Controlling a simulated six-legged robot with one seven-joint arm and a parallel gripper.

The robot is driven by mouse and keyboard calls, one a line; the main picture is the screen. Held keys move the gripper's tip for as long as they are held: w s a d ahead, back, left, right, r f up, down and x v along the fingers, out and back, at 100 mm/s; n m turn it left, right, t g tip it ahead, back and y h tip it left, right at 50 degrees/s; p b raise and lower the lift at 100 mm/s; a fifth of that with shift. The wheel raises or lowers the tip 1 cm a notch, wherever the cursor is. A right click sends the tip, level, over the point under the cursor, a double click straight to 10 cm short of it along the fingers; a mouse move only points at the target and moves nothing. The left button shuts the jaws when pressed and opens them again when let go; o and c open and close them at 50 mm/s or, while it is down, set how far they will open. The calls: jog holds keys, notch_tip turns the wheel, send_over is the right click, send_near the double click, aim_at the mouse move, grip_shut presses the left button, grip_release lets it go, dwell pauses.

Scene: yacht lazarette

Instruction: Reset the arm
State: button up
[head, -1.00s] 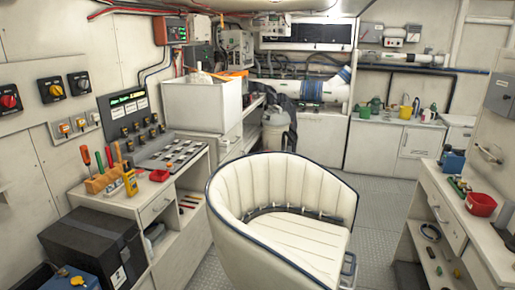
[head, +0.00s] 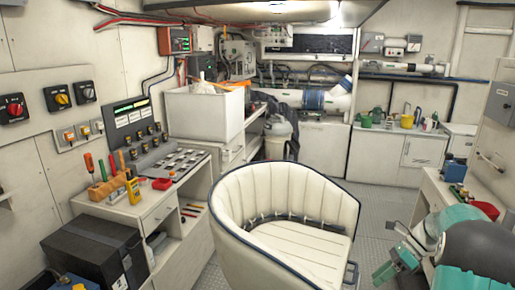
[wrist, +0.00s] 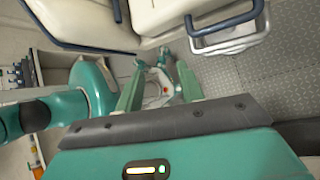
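My arm shows in the lower right of the head view, with teal and dark grey links beside the right-hand bench. In the wrist view my gripper (wrist: 160,75) has two teal fingers set apart with a clear gap between them. Nothing is held between the fingers. Beyond the gap lie the floor and a pale shape with a small red spot, which I cannot make out.
A cream tub chair (head: 290,200) stands in front of me; its metal frame (wrist: 225,25) shows in the wrist view. A left bench (head: 120,208) holds tools. A right bench (head: 435,188) is partly behind my arm. Grey floor (head: 385,205) is clear right of the chair.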

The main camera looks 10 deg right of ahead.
jog(key=s+a+r+n+h, duration=0.1)
jog(key=s+a+r+n, duration=0.1)
jog(key=a+r+n, duration=0.2)
jog(key=s+a+r+n+h, duration=0.2)
jog(key=a+r+n, duration=0.2)
jog(key=a, duration=0.2)
jog(key=s+a+r+n+t+h, duration=0.1)
jog(key=s+a+r+n+h, duration=0.1)
jog(key=a+r+n, duration=0.1)
jog(key=shift+s+a+r+n, duration=0.2)
jog(key=shift+a+r, duration=0.2)
jog(key=shift+a, duration=0.25)
jog(key=shift+s+a+r+n, duration=0.2)
jog(key=shift+a+r, duration=0.2)
jog(key=shift+a, duration=0.2)
jog(key=s+a+r+n+t+h, duration=0.1)
jog(key=s+a+n+t+h, duration=0.1)
jog(key=s+a+n, duration=0.2)
jog(key=s+a+r+n+t+h, duration=0.1)
jog(key=s+a+n+t, duration=0.2)
jog(key=s+n, duration=0.6)
jog(key=shift+s+a+r+n+h, duration=0.25)
jog(key=shift+s+a+n+h, duration=0.2)
jog(key=shift+a, duration=0.65)
